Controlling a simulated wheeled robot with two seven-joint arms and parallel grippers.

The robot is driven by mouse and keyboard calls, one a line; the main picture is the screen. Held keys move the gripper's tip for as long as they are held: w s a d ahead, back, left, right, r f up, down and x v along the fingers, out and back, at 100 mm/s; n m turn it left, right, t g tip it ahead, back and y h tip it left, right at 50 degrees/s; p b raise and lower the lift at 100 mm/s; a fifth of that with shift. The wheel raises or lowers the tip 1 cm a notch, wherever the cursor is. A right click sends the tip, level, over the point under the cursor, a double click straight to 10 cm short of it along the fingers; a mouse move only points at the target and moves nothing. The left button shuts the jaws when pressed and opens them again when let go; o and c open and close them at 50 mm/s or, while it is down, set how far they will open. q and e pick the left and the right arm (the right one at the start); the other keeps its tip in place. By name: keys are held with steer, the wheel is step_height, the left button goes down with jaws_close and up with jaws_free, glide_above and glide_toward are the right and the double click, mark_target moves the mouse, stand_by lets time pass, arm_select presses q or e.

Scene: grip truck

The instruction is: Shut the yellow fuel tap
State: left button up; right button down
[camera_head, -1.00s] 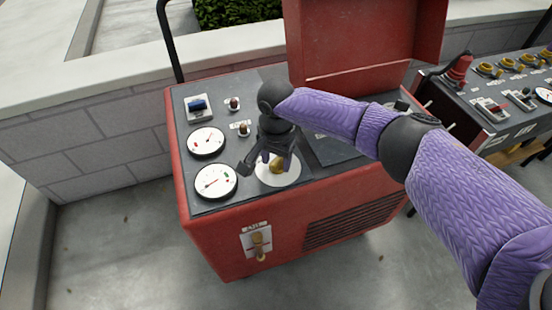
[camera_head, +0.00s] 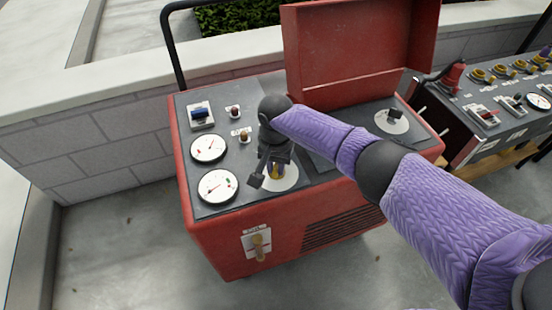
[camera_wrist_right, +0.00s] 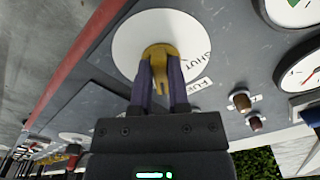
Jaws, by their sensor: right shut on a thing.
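The yellow fuel tap (camera_wrist_right: 160,54) sits on a round white plate (camera_wrist_right: 130,42) on the generator's dark top panel. The plate carries the word SHUT and a FUEL label is beside it in the right wrist view. My right gripper (camera_wrist_right: 163,85) is shut on the yellow tap, with a purple finger on each side of it. In the head view my right gripper (camera_head: 275,172) reaches down over the white plate (camera_head: 285,180) and mostly hides the tap. My left gripper is not in view.
The red generator (camera_head: 225,245) has two gauges (camera_head: 217,186), a blue switch (camera_head: 200,113) and small knobs on its panel. Its red lid (camera_head: 360,55) stands open behind. A second control panel (camera_head: 505,110) is at the right.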

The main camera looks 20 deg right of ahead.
steer(key=shift+s+r+n+p, duration=0.15)
steer(key=shift+n+p, duration=0.4)
steer(key=shift+n, duration=0.35)
steer(key=n, duration=0.5)
steer(key=shift+d, duration=0.25)
steer(key=n, duration=0.5)
steer(key=shift+d+n, duration=0.2)
steer(key=shift+n, duration=0.1)
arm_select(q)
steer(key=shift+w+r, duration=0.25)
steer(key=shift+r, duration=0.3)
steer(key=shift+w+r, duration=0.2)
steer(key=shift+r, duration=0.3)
arm_select(e)
steer(key=shift+w+d+n, duration=0.1)
steer(key=shift+w+n, duration=0.1)
steer(key=shift+n, duration=1.4)
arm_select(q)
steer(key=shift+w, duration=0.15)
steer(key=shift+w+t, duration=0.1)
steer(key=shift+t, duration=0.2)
arm_select(e)
steer(key=c, duration=0.6)
jaws_free()
